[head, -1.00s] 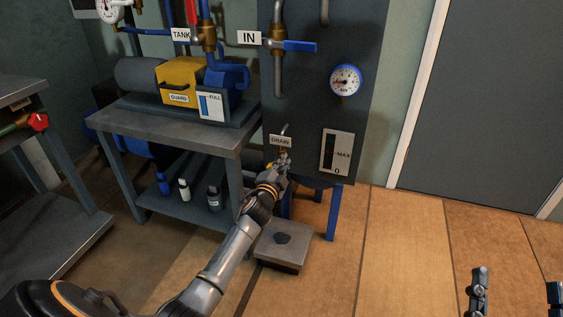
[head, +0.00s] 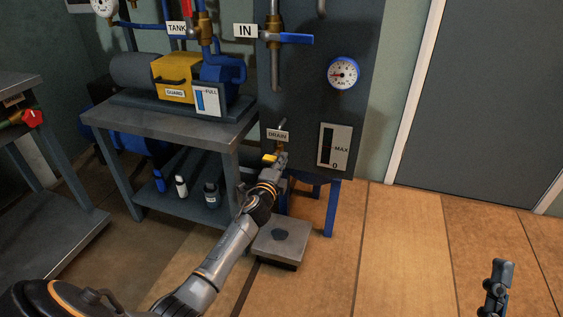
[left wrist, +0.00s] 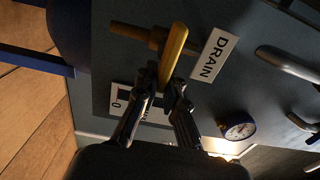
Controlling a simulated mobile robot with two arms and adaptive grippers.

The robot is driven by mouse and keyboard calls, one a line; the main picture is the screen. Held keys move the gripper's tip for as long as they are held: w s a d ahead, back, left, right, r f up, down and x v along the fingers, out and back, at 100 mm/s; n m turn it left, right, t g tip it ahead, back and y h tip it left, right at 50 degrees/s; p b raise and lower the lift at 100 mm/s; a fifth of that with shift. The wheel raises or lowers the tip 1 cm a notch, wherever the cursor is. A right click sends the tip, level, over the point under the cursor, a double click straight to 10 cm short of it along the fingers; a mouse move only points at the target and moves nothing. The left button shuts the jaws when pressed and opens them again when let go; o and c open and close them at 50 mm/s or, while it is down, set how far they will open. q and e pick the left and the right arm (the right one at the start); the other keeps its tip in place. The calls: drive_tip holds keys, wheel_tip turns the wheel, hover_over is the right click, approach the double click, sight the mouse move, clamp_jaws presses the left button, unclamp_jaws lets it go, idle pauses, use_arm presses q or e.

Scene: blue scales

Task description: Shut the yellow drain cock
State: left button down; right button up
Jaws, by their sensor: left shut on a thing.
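The yellow drain cock's lever (head: 269,158) shows at the brass drain pipe, under the DRAIN label (head: 277,135), left of my left gripper (head: 281,160). In the left wrist view, the yellow lever (left wrist: 174,48) looks crosswise to the brass pipe (left wrist: 135,32). The fingers of my left gripper (left wrist: 164,86) are shut on the lever's near end, one on each side. In the head view the wrist hides part of the pipe. One finger of my right gripper (head: 497,286) shows at the bottom right, away from the cock; its other finger is outside the picture.
The IN valve with its blue lever (head: 295,39) and a round gauge (head: 342,73) sit above on the dark panel. A low grey block (head: 268,248) stands below. The floor at right is clear.

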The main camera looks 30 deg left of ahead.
use_arm(q)
drive_tip(key=shift+f, duration=0.1)
drive_tip(key=c, duration=1.4)
unclamp_jaws()
drive_tip(key=v, duration=1.2)
